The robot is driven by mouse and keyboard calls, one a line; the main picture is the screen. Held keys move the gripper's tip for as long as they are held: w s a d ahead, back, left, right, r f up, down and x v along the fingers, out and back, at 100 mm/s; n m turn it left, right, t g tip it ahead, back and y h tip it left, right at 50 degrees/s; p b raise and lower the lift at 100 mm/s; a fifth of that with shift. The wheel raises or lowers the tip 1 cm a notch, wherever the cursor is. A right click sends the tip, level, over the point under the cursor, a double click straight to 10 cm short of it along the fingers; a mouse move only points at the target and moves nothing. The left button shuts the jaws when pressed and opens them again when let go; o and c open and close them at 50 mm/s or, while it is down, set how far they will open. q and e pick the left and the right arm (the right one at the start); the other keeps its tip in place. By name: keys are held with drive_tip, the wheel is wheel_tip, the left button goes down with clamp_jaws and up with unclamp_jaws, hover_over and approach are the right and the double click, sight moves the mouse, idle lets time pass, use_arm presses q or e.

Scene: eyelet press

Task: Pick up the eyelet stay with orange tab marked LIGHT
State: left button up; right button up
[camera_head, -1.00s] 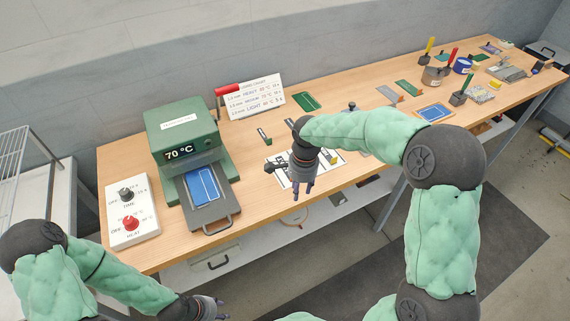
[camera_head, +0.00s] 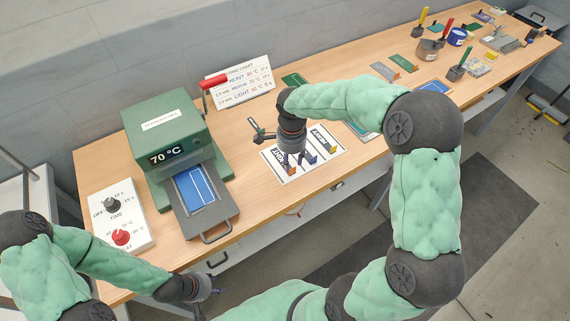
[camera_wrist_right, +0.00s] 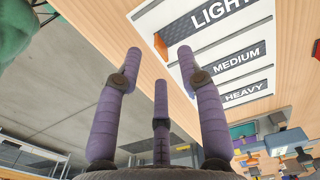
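The white card (camera_head: 331,142) marked LIGHT, MEDIUM and HEAVY lies near the table's front edge.
A green press (camera_head: 165,125) reading 70 °C stands left of the card, with a blue plate (camera_head: 194,187) on its tray. A control box (camera_head: 121,213) sits further left. A chart stand (camera_head: 238,84) is behind. Tools and pots crowd the far right.

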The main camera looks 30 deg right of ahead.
sight(293, 174)
drive_tip(key=shift+s+d+f+b, duration=0.15)
drive_tip(key=shift+f+b, duration=0.2)
drive_tip(key=shift+f, duration=1)
drive_tip(key=shift+s+d+f+b, duration=0.15)
drive_tip(key=shift+f+b, duration=0.2)
drive_tip(key=shift+f, duration=1)
drive_tip(key=shift+w, duration=0.1)
clamp_jaws()
